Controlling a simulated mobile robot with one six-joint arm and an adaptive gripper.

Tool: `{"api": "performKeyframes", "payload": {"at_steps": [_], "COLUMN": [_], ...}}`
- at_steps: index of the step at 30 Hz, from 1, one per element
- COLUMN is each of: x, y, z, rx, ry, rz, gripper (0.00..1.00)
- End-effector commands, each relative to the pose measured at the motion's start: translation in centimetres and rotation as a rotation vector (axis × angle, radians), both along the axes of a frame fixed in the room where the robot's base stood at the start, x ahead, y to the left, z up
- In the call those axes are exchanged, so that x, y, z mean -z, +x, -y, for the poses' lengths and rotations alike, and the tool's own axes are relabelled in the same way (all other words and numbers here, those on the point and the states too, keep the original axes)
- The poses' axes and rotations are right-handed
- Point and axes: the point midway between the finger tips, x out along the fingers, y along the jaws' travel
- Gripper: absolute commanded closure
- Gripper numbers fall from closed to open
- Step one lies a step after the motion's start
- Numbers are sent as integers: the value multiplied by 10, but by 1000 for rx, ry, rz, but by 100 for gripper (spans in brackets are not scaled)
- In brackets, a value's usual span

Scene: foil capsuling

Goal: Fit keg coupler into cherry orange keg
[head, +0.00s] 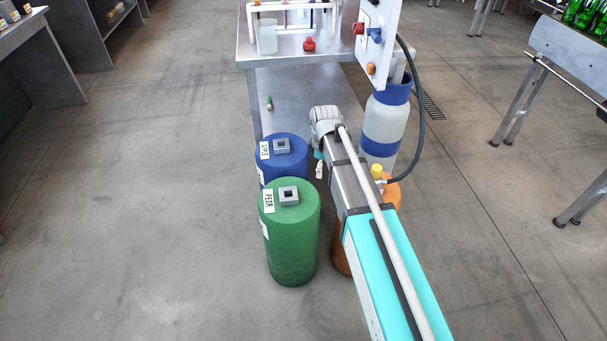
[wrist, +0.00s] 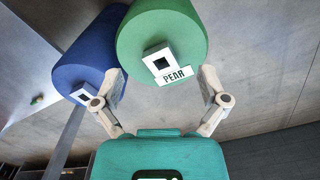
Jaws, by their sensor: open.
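The orange keg (head: 393,193) stands right of the green keg, mostly hidden behind my arm. A yellow-topped coupler (head: 377,171) with a black hose shows at its top; my arm hides its lower part, so I cannot tell whether it is seated. My gripper (head: 319,167) hangs down by the blue keg, away from the coupler, in the head view. In the wrist view my gripper (wrist: 163,82) is open with nothing held. The green keg's top shows beyond the fingers. Neither the coupler nor the orange keg shows in the wrist view.
The green keg (head: 291,235), labelled PEAR, and the blue keg (head: 283,160) stand left of my arm, each with a square grey fitting on top. A blue and white cylinder (head: 384,127) stands behind the orange keg. A metal table (head: 268,75) is behind. The left floor is clear.

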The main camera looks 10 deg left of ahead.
Motion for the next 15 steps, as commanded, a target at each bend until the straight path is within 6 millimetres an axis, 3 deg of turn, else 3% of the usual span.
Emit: {"api": "performKeyframes", "payload": {"at_steps": [15], "x": [-5], "y": [-42], "z": [-47], "rx": [-52], "ry": [0], "rz": [-3], "gripper": [7]}}
